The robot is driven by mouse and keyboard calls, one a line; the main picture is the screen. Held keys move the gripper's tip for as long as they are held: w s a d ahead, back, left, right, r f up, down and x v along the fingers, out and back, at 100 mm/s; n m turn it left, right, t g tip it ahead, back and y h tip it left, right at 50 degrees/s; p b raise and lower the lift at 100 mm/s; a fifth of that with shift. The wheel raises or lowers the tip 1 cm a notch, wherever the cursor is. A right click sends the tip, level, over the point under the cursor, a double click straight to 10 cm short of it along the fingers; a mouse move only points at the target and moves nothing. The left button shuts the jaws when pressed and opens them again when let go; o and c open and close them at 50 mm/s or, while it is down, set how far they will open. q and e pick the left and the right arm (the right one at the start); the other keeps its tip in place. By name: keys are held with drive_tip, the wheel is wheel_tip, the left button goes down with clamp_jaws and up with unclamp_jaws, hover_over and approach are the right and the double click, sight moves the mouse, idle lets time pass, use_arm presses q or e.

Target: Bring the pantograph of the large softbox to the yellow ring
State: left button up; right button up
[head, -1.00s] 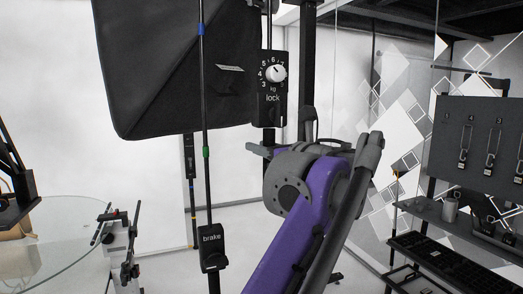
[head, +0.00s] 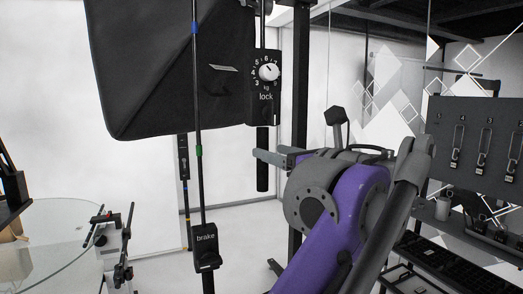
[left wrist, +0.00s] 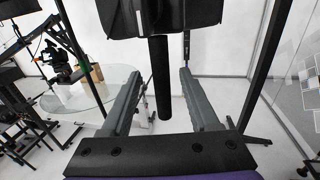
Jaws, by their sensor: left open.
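The large black softbox (head: 160,65) hangs at the upper left of the head view. A thin rod (head: 197,110) in front of it has a blue and a green band and a brake box (head: 204,240) at its lower end. No yellow ring shows clearly. Right of the softbox is the lock box (head: 264,85) with a white dial, and a black cylindrical handle (head: 262,178) hangs below it. My left gripper (head: 268,154) is open at this handle. In the left wrist view the handle (left wrist: 160,85) stands between the spread fingers, with gaps on both sides. My right gripper is out of view.
A round glass table (head: 55,235) stands at the lower left, with a clamp-like stand (head: 118,245) beside it. A dark upright post (head: 300,110) stands behind my gripper. A tool panel (head: 480,140) and dark shelves (head: 450,262) fill the right side.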

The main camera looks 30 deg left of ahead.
use_arm(q)
drive_tip(key=shift+v, duration=1.65)
drive_tip(key=s+a+f+n+g+h, duration=0.25)
drive_tip(key=f+n+h, duration=0.2)
drive_tip(key=f, duration=0.85)
drive_tip(key=s+a+f+n+g+h, duration=0.1)
drive_tip(key=s+a+f+n+h, duration=0.3)
drive_tip(key=f, duration=0.9)
drive_tip(key=s+d+f+n+h, duration=0.2)
drive_tip(key=f+n, duration=0.3)
drive_tip(key=f, duration=0.4)
drive_tip(key=s+d+f+n+h, duration=0.3)
drive_tip(key=s+f+n, duration=0.2)
drive_tip(key=f, duration=0.5)
drive_tip(key=s+d+f+n+h, duration=0.2)
drive_tip(key=s+d+f+n, duration=0.1)
drive_tip(key=f, duration=0.6)
drive_tip(key=shift+s+d+f+n+t, duration=0.25)
drive_tip(key=shift+s+f+n+t, duration=0.2)
drive_tip(key=shift+n, duration=0.7)
drive_tip(key=shift+r, duration=0.1)
